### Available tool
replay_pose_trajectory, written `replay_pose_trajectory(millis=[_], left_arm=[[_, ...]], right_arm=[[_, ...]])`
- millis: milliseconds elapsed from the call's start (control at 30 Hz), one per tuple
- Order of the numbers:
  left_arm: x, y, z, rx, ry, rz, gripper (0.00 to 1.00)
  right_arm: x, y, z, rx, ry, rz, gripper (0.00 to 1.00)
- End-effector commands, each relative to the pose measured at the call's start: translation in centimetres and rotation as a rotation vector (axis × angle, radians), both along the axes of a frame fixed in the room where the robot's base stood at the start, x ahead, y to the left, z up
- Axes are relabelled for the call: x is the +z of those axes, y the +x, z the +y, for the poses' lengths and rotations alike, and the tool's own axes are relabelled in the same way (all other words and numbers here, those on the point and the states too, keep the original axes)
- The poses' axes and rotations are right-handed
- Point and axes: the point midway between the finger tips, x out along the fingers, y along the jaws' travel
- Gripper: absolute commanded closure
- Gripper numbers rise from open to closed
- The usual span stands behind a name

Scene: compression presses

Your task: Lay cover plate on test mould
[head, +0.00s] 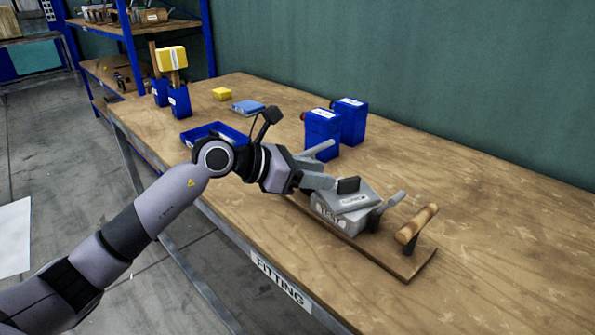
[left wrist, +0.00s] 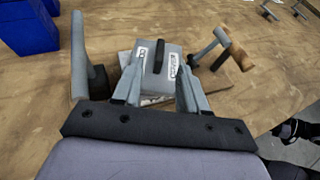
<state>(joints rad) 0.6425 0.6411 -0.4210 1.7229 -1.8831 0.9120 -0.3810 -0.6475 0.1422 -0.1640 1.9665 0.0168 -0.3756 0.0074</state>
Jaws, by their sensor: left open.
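The grey cover plate (head: 356,202) lies on top of the grey test mould (head: 336,219), turned a little askew to it in the head view. The plate has a black handle (head: 348,185) and white labels. In the left wrist view the plate (left wrist: 172,80) shows ahead, its black handle (left wrist: 159,56) between my finger lines. My left gripper (head: 325,181) is open just beside the plate; its fingers (left wrist: 160,78) are spread apart and hide part of the plate and mould. I cannot tell whether they touch the plate. My right gripper is not in view.
The mould sits on a wooden base board (head: 392,260) with a wooden-handled lever (head: 417,223). Grey clamp levers (head: 390,204) stand at both sides. Blue containers (head: 322,134) and a blue tray (head: 213,137) stand farther back.

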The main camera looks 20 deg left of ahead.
Motion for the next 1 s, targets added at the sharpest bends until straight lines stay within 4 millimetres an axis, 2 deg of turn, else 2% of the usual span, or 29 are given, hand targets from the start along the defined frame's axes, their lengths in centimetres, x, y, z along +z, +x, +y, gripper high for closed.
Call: replay_pose_trajectory(millis=[100, 333, 1000], left_arm=[[0.6, -1.3, 1.4, 0.001, 0.004, 0.002, 0.58], [1.5, -2.6, 2.7, -0.001, 0.000, 0.001, 0.58], [1.6, -2.7, 2.8, -0.001, 0.000, 0.000, 0.58]], right_arm=[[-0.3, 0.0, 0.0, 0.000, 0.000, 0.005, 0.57], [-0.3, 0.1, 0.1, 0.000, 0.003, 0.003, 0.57], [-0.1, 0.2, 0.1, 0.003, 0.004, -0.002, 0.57]])
